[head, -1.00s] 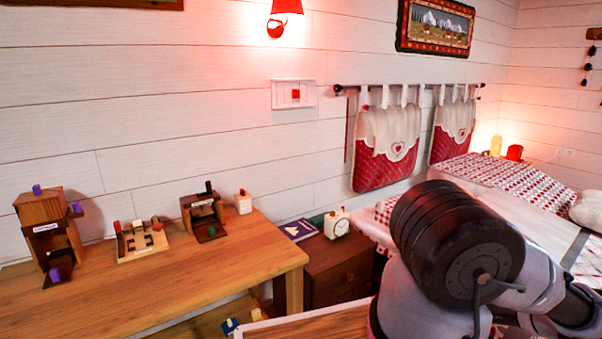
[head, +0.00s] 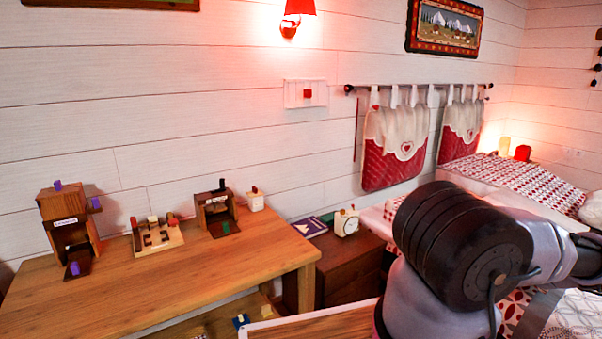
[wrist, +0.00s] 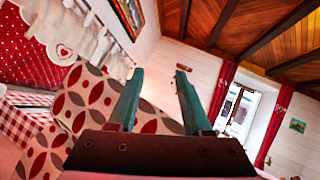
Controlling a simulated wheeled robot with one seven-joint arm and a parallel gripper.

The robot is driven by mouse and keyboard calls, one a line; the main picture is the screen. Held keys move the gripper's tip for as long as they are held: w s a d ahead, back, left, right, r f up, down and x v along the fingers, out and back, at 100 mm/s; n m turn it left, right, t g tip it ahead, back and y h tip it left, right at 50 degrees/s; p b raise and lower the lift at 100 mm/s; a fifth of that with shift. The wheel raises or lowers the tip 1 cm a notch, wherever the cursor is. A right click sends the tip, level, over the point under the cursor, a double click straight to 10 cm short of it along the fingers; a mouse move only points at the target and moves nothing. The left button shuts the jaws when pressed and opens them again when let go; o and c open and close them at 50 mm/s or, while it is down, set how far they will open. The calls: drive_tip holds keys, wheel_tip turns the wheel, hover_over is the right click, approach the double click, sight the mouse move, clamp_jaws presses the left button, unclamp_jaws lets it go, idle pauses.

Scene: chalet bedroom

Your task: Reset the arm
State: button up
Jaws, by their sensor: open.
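My gripper (wrist: 158,80) shows in the wrist view with its two teal fingers apart and nothing between them. It points across the room toward the far white wall and the wooden ceiling. In the head view my arm fills the lower right, in front of the bed, and the gripper itself is not visible there.
A wooden table (head: 165,290) at the left carries several small wooden toys, including a tall brown one (head: 68,225). A nightstand (head: 345,272) with a white clock (head: 346,221) stands beside it. The bed (head: 520,180) is at right. A patterned pillow (wrist: 95,100) is near the gripper.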

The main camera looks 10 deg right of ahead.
drive_tip(key=w+a+r+n+y, duration=0.3)
drive_tip(key=w+r+n+y, duration=0.15)
drive_tip(key=w, duration=0.25)
drive_tip(key=w+a+r+n+t+y, duration=0.1)
drive_tip(key=w+a+r+n+y, duration=0.3)
drive_tip(key=w, duration=0.3)
drive_tip(key=w+a+r+n+y, duration=0.2)
drive_tip(key=w+r+n+y, duration=0.15)
drive_tip(key=w+n, duration=0.25)
drive_tip(key=w+a+r+n+g+y, duration=0.25)
drive_tip(key=a+r+n, duration=0.25)
drive_tip(key=a+r, duration=0.3)
drive_tip(key=w+a+r+n+g+y, duration=0.1)
drive_tip(key=w+a+r+n+g, duration=0.3)
drive_tip(key=a, duration=0.5)
drive_tip(key=s+a+r+n+g, duration=0.2)
drive_tip(key=s+a+r+n, duration=0.4)
drive_tip(key=s+a+r, duration=1.05)
drive_tip(key=s+a+r+n+g+y, duration=0.1)
drive_tip(key=s+a+n+y, duration=0.1)
drive_tip(key=s+a, duration=0.6)
drive_tip(key=s+a+n+g+y, duration=0.1)
drive_tip(key=s+a+n+y, duration=0.2)
drive_tip(key=s+a, duration=0.5)
drive_tip(key=s+n, duration=0.1)
drive_tip(key=s, duration=0.7)
drive_tip(key=shift+s+a+r+n, duration=0.15)
drive_tip(key=shift+a+r+n, duration=0.2)
drive_tip(key=shift+a+r, duration=0.05)
